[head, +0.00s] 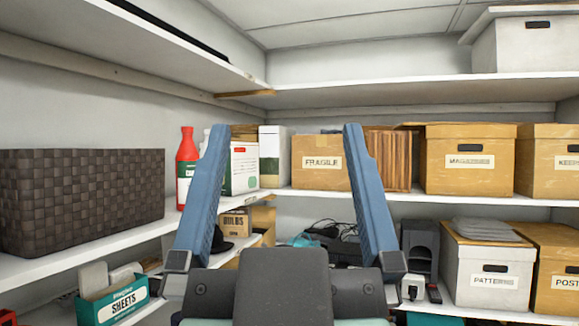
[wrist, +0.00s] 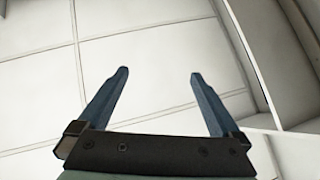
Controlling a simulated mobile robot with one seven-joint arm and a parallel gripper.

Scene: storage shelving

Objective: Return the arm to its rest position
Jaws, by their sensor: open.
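My gripper (head: 283,150) stands upright in the middle of the head view, with its two blue fingers spread wide apart. Nothing is between the fingers; the shelves and boxes seen through the gap are behind them. In the wrist view my gripper (wrist: 158,75) also shows open and empty, its fingers pointing at the white panelled ceiling (wrist: 150,35). The gripper's dark palm fills the bottom centre of the head view and hides part of the lower shelf.
A dark woven basket (head: 80,200) is on the left shelf, near a red bottle (head: 187,160). A fragile box (head: 318,165) and a magazines box (head: 468,160) stand on the back shelf. A patterns box (head: 485,275) is lower right. An upper shelf (head: 400,90) runs above.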

